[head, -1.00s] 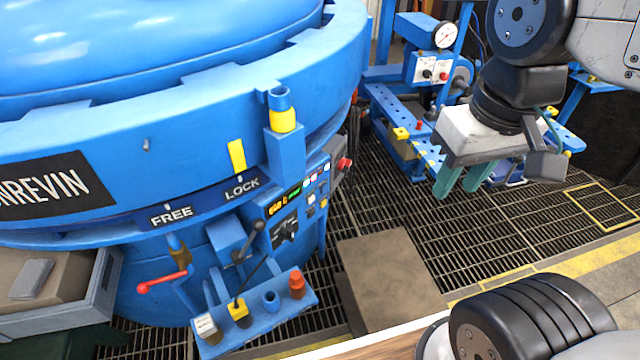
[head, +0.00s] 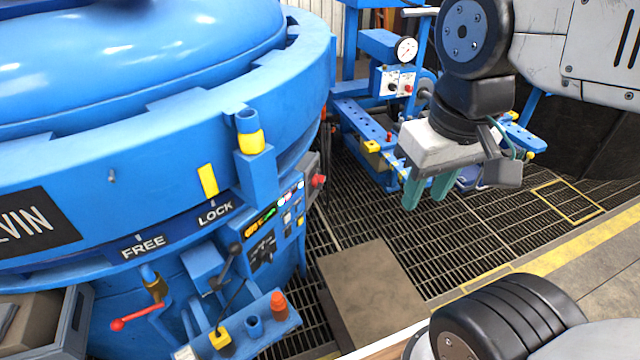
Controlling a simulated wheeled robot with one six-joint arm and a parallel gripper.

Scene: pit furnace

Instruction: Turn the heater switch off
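A blue control panel (head: 272,232) with a lit display, small buttons and a dark rotary switch (head: 263,252) is on the furnace's right side. A second white switch box (head: 397,82) with a black and a red knob is on the blue stand behind, under a round gauge. I cannot read the labels, so I cannot tell which is the heater switch. My gripper (head: 428,191) has two teal fingers pointing down, with a gap between them and nothing held. It hangs in front of the blue stand, to the right of the control panel and apart from it.
The large blue furnace (head: 100,110) with FREE and LOCK marks fills the left. A lever bracket (head: 270,318) and a red-knobbed handle (head: 135,318) stick out below. A brown plate (head: 370,290) lies on the grating floor, which is clear at the right (head: 500,230).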

